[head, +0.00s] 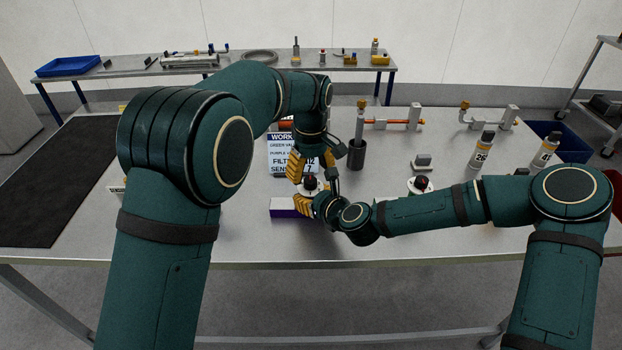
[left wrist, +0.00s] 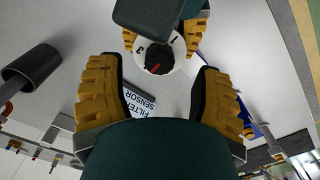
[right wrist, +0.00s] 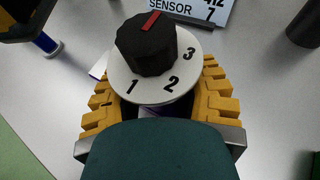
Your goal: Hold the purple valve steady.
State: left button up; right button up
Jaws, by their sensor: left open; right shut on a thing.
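The purple valve (head: 285,207) sits on the bench, with a white dial and a black knob (head: 310,182) on top. In the right wrist view, the dial (right wrist: 180,90) shows 1, 2 and 3, and the knob has a red mark on its top. My right gripper (right wrist: 158,85) is shut on the valve, its yellow fingers on both sides below the dial. My left gripper (head: 313,163) is open above and behind the valve. In the left wrist view, the dial (left wrist: 153,68) lies ahead between the left fingers, which look clear of the knob.
A work sign (head: 283,155) stands behind the valve, partly hidden by my left gripper. A dark cup (head: 357,155) is to its right. Another dial valve (head: 420,184), labelled bottles (head: 482,150) and a blue bin (head: 570,145) are farther right. A dark mat (head: 50,190) lies left.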

aim_at(311, 180)
pick_arm(q)
notch_tip(311, 180, up, 9)
jog(key=shift+f, duration=0.2)
dwell(0.3)
pick_arm(e)
jog(key=o, duration=1.3)
